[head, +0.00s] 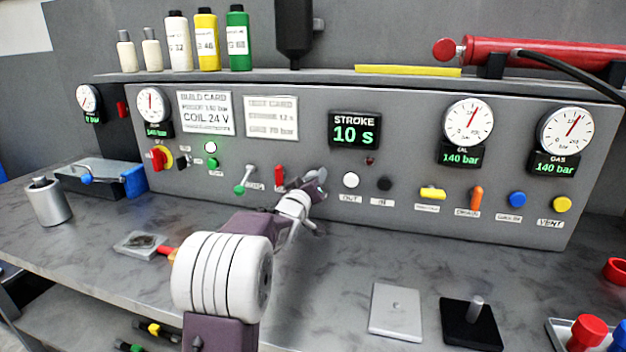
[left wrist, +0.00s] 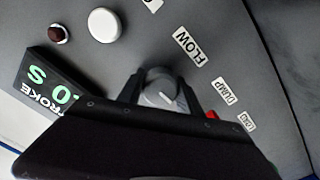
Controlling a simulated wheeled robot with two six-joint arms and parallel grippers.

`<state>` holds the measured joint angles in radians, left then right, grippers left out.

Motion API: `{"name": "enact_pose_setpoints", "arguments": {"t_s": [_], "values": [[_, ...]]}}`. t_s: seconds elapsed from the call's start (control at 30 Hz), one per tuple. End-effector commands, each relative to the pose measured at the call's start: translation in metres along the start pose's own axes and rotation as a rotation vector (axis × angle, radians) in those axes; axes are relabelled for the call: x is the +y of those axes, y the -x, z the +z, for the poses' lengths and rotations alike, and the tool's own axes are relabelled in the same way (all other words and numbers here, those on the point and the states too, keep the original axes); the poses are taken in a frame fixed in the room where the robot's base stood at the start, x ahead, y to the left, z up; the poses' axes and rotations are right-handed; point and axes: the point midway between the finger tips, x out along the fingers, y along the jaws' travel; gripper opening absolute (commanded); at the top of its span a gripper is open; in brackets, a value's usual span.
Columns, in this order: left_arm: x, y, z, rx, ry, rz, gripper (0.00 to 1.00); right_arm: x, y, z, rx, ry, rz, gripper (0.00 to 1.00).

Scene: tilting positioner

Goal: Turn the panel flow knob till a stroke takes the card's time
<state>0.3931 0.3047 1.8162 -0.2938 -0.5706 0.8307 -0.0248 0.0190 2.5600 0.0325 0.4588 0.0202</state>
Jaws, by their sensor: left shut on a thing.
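The grey flow knob (left wrist: 161,87) with a pale pointer line shows in the left wrist view, next to the FLOW label (left wrist: 193,47). My left gripper (left wrist: 160,97) is shut on it, a finger on each side. In the head view my left gripper (head: 317,187) is at the panel (head: 320,228) and hides the knob. The stroke display (head: 355,131) reads 10 s in green. The pale card (head: 271,117) left of it has a stroke line too faint to read surely. My right gripper is not in view.
A red lever (head: 280,177) and a green-tipped lever (head: 243,180) are left of the gripper. A white button (head: 351,180) and a black button (head: 384,184) are to its right. A grey plate (head: 396,310) and a black block (head: 470,323) lie on the bench.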

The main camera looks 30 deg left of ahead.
Motion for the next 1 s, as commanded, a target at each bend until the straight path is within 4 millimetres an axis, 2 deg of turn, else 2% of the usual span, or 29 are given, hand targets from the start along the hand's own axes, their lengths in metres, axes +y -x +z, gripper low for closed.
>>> {"name": "enact_pose_setpoints", "arguments": {"t_s": [0.17, 0.2, 0.23, 0.63, 1.0], "values": [[-0.001, 0.000, 0.001, -0.003, -0.001, -0.002, 0.01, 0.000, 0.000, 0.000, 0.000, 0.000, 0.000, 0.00], [-0.001, 0.000, 0.001, -0.003, -0.001, -0.001, 0.53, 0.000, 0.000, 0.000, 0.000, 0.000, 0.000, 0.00], [-0.001, 0.000, 0.001, -0.003, -0.001, -0.001, 0.61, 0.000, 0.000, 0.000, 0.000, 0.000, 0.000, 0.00], [0.000, 0.006, 0.000, -0.001, -0.002, -0.001, 0.63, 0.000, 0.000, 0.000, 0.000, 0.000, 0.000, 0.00], [0.000, 0.072, 0.000, 0.000, -0.002, -0.001, 0.63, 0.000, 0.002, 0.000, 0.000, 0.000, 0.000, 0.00]]}}
